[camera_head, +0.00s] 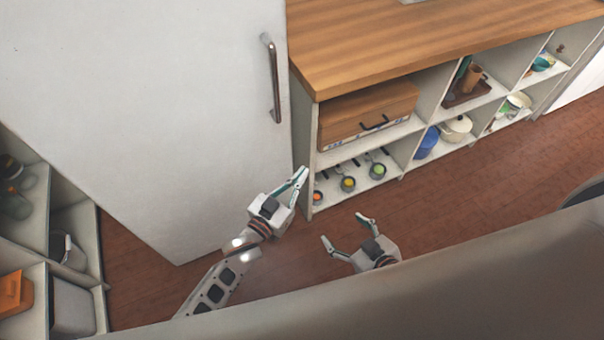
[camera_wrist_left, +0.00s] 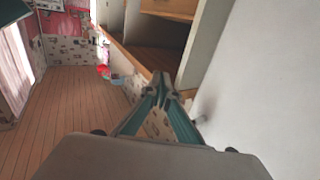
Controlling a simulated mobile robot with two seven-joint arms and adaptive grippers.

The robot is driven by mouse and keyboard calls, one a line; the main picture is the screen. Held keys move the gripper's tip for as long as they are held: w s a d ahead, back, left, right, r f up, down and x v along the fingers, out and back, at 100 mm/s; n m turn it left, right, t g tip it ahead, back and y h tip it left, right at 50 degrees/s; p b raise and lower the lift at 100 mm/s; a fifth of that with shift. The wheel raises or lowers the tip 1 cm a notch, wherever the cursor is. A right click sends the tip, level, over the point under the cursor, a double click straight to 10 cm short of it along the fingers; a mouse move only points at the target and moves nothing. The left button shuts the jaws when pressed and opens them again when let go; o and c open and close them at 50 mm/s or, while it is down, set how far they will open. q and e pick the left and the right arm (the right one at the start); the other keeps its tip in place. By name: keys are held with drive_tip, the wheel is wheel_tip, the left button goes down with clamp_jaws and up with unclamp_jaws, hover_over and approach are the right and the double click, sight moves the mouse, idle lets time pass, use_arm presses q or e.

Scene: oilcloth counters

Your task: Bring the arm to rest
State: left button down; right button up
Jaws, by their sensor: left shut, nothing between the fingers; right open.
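My left gripper (camera_head: 300,177) is shut with nothing between its fingers. In the head view it is in front of the white door, close to the left end of the open shelf unit. In the left wrist view its fingertips (camera_wrist_left: 162,92) meet in front of the shelf side. Whether it touches the shelf unit I cannot tell. My right gripper (camera_head: 346,234) is open and empty over the brown floor, lower and to the right of the left one.
The white door (camera_head: 150,100) has a metal handle (camera_head: 273,80). Another shelf (camera_head: 48,215) stands at the left. The floor (camera_head: 500,170) at the right is clear.

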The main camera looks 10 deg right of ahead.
use_arm(q)
drive_tip(key=shift+s, duration=0.15)
drive_tip(key=s+a+f+n+y, duration=0.1)
drive_tip(key=s+a, duration=0.4)
drive_tip(key=a, duration=0.5)
drive_tip(key=s+a+f+n+g+y, duration=0.1)
drive_tip(key=s+a+y, duration=0.4)
drive_tip(key=a, duration=0.6)
drive_tip(key=s+a+f+n+y, duration=0.3)
drive_tip(key=s+a+f+y, duration=0.1)
drive_tip(key=a, duration=0.6)
drive_tip(key=shift+s+a+f, duration=0.25)
drive_tip(key=shift+s+a, duration=0.15)
drive_tip(key=shift+s, duration=0.5)
